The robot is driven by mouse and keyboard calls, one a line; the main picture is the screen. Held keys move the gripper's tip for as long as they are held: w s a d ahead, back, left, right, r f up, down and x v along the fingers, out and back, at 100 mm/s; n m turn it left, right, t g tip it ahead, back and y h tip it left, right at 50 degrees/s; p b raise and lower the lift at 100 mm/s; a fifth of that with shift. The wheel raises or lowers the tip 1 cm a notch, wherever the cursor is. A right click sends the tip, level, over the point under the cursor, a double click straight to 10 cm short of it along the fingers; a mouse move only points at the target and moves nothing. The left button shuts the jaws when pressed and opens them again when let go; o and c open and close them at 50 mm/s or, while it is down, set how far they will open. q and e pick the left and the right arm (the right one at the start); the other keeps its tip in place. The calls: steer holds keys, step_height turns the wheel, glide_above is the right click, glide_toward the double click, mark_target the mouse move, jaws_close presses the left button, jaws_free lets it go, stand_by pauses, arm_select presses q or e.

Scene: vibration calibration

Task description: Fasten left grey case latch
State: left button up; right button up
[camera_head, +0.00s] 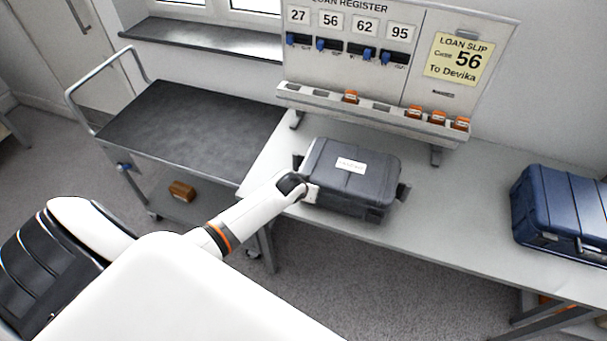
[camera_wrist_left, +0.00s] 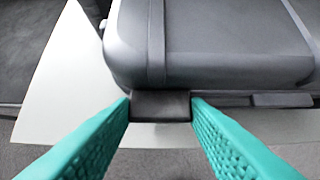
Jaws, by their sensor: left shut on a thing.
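The grey case (camera_head: 352,176) stands closed on the light table, with a white label on its lid. It also fills the upper part of the left wrist view (camera_wrist_left: 215,50). My left gripper (camera_head: 308,190) is at the case's left front corner. In the left wrist view the teal fingers (camera_wrist_left: 160,108) are on both sides of a dark latch (camera_wrist_left: 160,106) on the case's side, and are shut on it. I cannot tell whether the latch is fastened. My right gripper is not in view.
A blue case (camera_head: 562,212) stands at the right of the table (camera_head: 450,215). A board with a loan slip (camera_head: 458,60) and a rack of orange-marked items (camera_head: 370,108) stands behind. A dark-topped trolley (camera_head: 190,120) is at the left, with a brown object (camera_head: 181,191) on its lower shelf.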

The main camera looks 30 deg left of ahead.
arm_select(q)
steer(key=o, duration=1)
steer(key=shift+f, duration=0.1)
steer(key=b+v, duration=0.1)
steer(key=v, duration=1.1)
steer(key=s+f+m+g+b, duration=0.15)
steer(key=s+f+b, duration=0.35)
steer(key=f, duration=1.1)
steer(key=s+f+m+g+b, duration=0.15)
steer(key=s+f, duration=0.55)
steer(key=f, duration=1)
steer(key=s+d+f+g+b, duration=0.1)
steer(key=s+d+f+b, duration=0.1)
steer(key=s+f, duration=0.4)
steer(key=s+d+f+m+h+b, duration=0.1)
steer(key=s+d+f+b, duration=0.1)
steer(key=s+f, duration=0.5)
steer(key=s+d+f+m+g+b, duration=0.1)
steer(key=s+f, duration=0.5)
steer(key=s, duration=0.7)
steer(key=shift+s+d+f+g+h+b, duration=0.15)
steer(key=shift+d+b, duration=0.15)
steer(key=shift+d, duration=0.3)
steer(key=shift+s+d+f+g+h+b, duration=0.15)
steer(key=shift+s+d+b, duration=0.1)
steer(key=shift+d, duration=0.35)
